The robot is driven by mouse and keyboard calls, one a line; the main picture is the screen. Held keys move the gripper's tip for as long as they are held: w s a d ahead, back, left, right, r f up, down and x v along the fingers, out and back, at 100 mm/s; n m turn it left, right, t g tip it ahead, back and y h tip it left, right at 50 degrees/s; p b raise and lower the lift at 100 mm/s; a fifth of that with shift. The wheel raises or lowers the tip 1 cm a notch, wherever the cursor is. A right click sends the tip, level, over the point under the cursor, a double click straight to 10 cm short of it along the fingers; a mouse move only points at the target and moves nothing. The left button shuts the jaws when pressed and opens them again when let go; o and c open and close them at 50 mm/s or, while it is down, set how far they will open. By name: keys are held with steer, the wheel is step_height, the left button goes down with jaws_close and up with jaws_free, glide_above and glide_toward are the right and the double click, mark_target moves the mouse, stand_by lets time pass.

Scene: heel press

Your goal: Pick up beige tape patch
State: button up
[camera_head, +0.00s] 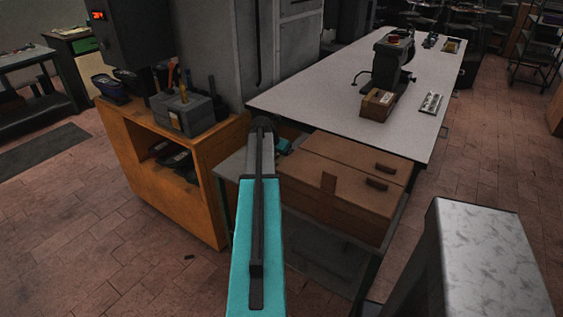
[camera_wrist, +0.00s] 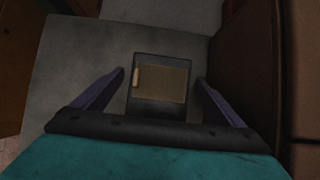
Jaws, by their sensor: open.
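In the wrist view, the beige tape patch (camera_wrist: 164,84) is a tan rectangle with a lighter strip at its left edge. It lies on a dark rectangular block or tray (camera_wrist: 160,110) on a grey surface. My gripper (camera_wrist: 160,85) is open, with one dark finger on each side of the dark block and the patch between them in the picture. The fingers appear apart from the block; I cannot tell the height gap. In the head view my arm reaches down toward the low table, and the patch is hidden.
Brown wooden boxes (camera_head: 345,185) stand close to the right of my gripper. An orange cabinet (camera_head: 165,190) with a grey tool box (camera_head: 185,115) is at left. A white table (camera_head: 340,90) behind bears a dark machine (camera_head: 390,65) and a small brown box (camera_head: 377,104).

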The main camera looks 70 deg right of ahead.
stand_by(0.5)
steer(key=c, duration=0.9)
steer(key=shift+r, duration=0.1)
step_height(320, 180, up, 10)
steer(key=b, duration=0.1)
steer(key=shift+b, duration=0.4)
stand_by(0.5)
